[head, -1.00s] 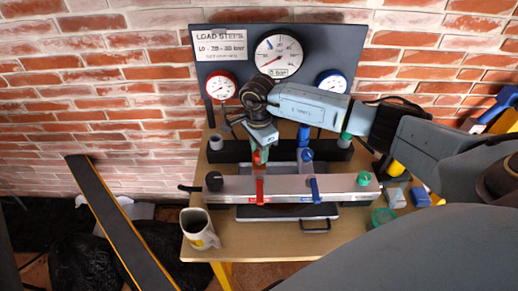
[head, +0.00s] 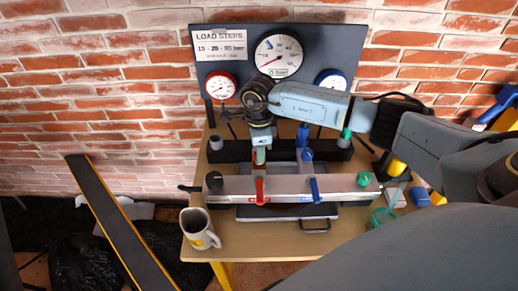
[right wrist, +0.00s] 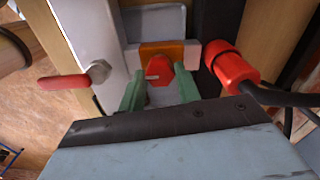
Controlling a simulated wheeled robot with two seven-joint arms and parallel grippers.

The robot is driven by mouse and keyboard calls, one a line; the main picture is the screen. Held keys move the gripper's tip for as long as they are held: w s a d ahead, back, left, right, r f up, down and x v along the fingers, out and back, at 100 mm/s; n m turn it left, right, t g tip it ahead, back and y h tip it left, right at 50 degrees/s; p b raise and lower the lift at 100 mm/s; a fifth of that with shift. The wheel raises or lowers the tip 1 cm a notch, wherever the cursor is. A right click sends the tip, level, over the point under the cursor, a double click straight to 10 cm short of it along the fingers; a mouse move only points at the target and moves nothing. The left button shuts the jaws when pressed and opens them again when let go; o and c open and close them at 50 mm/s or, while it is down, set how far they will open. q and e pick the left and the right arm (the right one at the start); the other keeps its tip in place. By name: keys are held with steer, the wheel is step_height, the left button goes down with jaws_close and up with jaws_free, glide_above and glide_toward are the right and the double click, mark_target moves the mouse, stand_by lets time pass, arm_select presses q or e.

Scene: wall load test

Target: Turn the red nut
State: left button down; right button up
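The red nut (right wrist: 158,70) shows in the right wrist view as a small red six-sided head in front of an orange block. The green fingers of my right gripper (right wrist: 160,87) stand on either side of it, very close to its flanks. Whether they press on it I cannot make out. In the head view my right gripper (head: 259,157) points down at the back edge of the silver bar, just behind the red lever (head: 260,190), and hides the nut. My left gripper is not in view.
A red capped fitting with black cables (right wrist: 230,65) is close right of the fingers. A red-handled lever (right wrist: 70,81) is at left. The silver bar (head: 335,187) also carries a blue lever (head: 314,190). A mug (head: 199,230) stands at the table's front left. Gauges hang behind.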

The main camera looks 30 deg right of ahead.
steer(key=o, duration=0.5)
steer(key=shift+c, duration=0.2)
step_height(320, 180, up, 14)
steer(key=shift+w+f, duration=0.15)
steer(key=shift+f, duration=0.1)
stand_by(0.4)
